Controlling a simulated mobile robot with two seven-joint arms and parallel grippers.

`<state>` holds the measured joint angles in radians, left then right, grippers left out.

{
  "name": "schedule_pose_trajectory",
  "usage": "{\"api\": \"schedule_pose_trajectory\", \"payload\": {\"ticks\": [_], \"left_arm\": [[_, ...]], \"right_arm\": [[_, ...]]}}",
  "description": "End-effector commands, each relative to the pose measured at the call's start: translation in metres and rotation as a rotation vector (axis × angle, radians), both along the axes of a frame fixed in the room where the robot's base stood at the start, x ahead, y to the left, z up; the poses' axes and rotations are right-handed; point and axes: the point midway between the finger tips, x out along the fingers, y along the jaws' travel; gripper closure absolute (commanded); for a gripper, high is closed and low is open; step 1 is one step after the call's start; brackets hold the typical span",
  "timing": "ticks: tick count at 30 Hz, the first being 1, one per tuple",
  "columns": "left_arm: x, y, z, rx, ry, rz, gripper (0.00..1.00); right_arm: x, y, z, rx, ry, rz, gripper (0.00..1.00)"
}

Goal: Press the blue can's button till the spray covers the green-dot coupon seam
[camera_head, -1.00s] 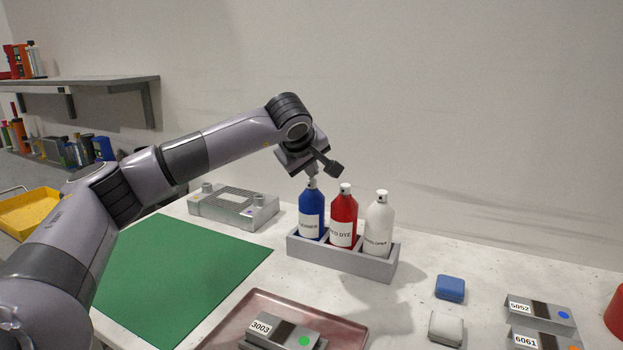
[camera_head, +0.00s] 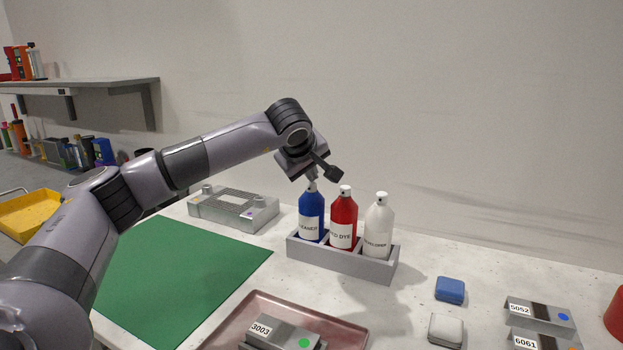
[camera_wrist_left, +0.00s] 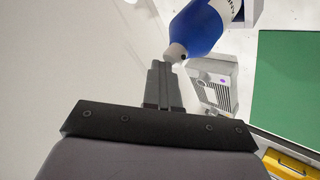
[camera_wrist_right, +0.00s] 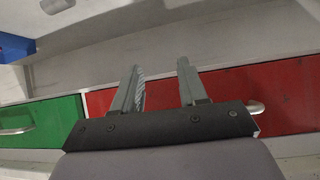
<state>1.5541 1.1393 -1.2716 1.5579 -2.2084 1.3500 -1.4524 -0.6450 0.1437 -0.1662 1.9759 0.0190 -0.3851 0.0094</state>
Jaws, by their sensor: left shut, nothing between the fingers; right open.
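The blue can (camera_head: 311,218) stands upright in the left slot of a grey rack (camera_head: 345,264). My left gripper (camera_head: 312,179) is shut and empty, its fingertips at the can's white top. In the left wrist view the closed fingertips (camera_wrist_left: 161,66) meet the blue can's (camera_wrist_left: 203,28) white nozzle; exact contact is hard to tell. The green-dot coupon (camera_head: 283,332), labelled 3003, lies on a reddish tray (camera_head: 345,325); its seam area looks plain grey, with no dark band. My right gripper (camera_wrist_right: 160,85) is open and empty, seen only in its wrist view.
A red can (camera_head: 343,222) and a white can (camera_head: 379,228) stand beside the blue can. A green mat (camera_head: 180,275), a grey vented block (camera_head: 234,207), blue and white small pads, and dark-banded coupons 5052 (camera_head: 540,313) and 6061 share the table. Drawers face my right gripper.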

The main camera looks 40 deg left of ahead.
Motion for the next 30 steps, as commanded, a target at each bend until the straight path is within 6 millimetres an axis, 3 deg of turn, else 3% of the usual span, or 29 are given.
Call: {"api": "schedule_pose_trajectory", "payload": {"ticks": [12,30], "left_arm": [[0.000,0.001,0.005,0.000,0.003,0.002,1.00],[0.000,0.000,0.063,0.001,0.000,0.001,1.00]], "right_arm": [[0.000,0.000,0.007,0.001,0.000,0.001,0.57],[0.000,0.000,0.060,0.001,0.000,0.001,0.57]]}}
